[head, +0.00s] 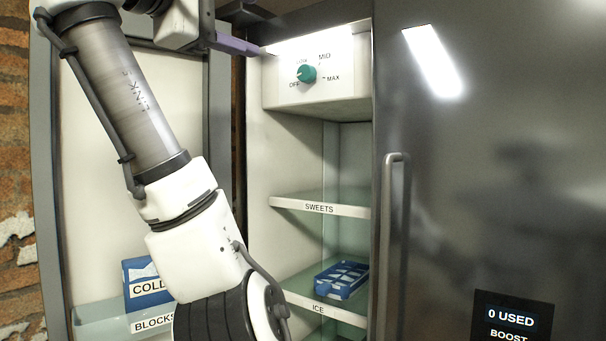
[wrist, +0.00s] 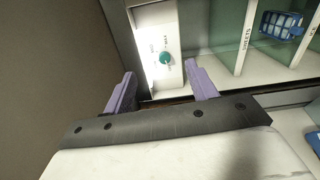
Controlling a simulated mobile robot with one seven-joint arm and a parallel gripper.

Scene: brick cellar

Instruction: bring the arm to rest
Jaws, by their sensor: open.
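My arm crosses the left half of the head view, in front of the open fridge door and part of the fridge opening. My gripper (wrist: 161,82) shows in the wrist view with its two purple fingers spread apart and nothing between them. In the head view one purple finger (head: 238,45) shows at the top, close to the left edge of the white control panel; the other finger cannot be made out. A teal dial (head: 307,74) sits on this panel (head: 341,84), and also shows in the wrist view (wrist: 166,59) beyond the fingertips. The fingers appear apart from the dial.
The fridge has a shelf labelled SWEETS (head: 319,208) and one labelled ICE (head: 318,310), with a blue ice tray (head: 341,279) on the latter. A blue COLD box (head: 140,272) stands in the open door's shelf (head: 100,316). A closed dark door with a handle (head: 391,230) is at right.

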